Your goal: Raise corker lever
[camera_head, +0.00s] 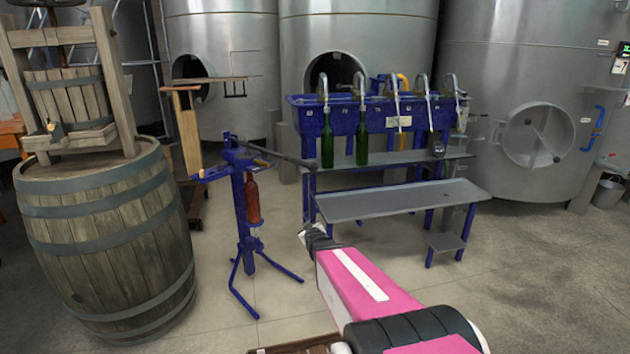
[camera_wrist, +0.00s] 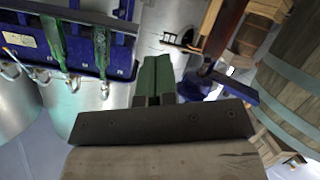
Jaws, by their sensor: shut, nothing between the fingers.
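The blue floor corker (camera_head: 238,200) stands upright on its splayed legs left of centre in the head view, with a dark red bottle (camera_head: 252,202) in it. Its dark lever (camera_head: 285,155) runs from the corker's top to the right, sloping slightly down. My gripper (camera_head: 308,232) is low and right of the corker, apart from the lever in the picture; its fingers are hard to make out there. In the wrist view my gripper (camera_wrist: 154,75) shows two green fingers together, with nothing between them.
A large barrel (camera_head: 105,245) with a wooden press on it stands left. A blue bottle filler (camera_head: 345,116) with green bottles and a grey bench (camera_head: 400,200) stand behind and right of my gripper. Steel tanks (camera_head: 355,30) line the back.

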